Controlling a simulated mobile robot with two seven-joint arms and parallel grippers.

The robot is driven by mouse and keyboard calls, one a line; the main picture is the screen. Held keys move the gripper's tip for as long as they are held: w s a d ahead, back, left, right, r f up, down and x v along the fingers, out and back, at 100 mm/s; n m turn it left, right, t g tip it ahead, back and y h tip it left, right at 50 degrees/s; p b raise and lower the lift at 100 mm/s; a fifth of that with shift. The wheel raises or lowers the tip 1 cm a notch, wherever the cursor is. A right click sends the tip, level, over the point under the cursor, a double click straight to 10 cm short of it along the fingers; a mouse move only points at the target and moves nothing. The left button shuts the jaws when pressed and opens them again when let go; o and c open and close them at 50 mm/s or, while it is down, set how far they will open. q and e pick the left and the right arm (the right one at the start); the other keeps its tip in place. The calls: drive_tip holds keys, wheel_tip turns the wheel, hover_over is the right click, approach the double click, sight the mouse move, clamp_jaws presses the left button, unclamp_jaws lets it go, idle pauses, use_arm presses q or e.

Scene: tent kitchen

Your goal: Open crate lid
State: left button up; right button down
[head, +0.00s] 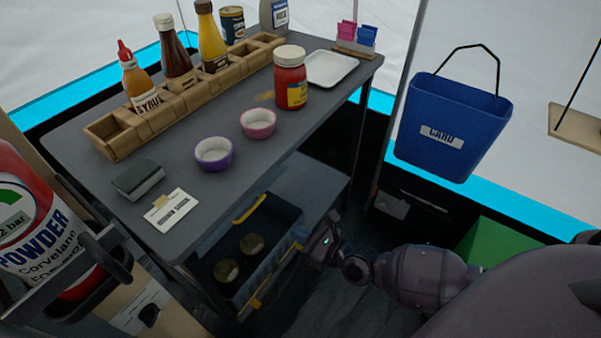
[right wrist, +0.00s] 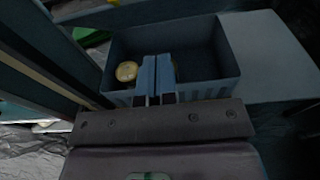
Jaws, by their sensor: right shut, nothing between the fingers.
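The crate (head: 262,222) is a dark blue-grey bin with yellow clips, low under the table's edge. Its top looks open in the head view, with round tins (head: 252,244) inside. In the right wrist view the crate (right wrist: 215,45) also shows its open inside, with one round tin (right wrist: 126,71) clear. I cannot make out a separate lid. My right gripper (head: 304,244) is beside the crate's right side in the head view. In the right wrist view its blue fingers (right wrist: 157,62) are together and empty, overlapping the crate's near rim; contact is unclear. My left gripper is not seen.
The grey table (head: 215,125) above the crate holds a wooden bottle rack (head: 150,125), two bowls (head: 258,123) and a red jar (head: 290,80). A fire extinguisher (head: 30,225) stands at left. A blue bucket (head: 450,115) hangs at right. A grey shelf surface (right wrist: 265,55) adjoins the crate.

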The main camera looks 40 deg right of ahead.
drive_tip(key=w+a+r, duration=0.1)
drive_tip(key=w+a, duration=0.2)
drive_tip(key=w, duration=0.6)
drive_tip(key=shift+w+a+r, duration=0.2)
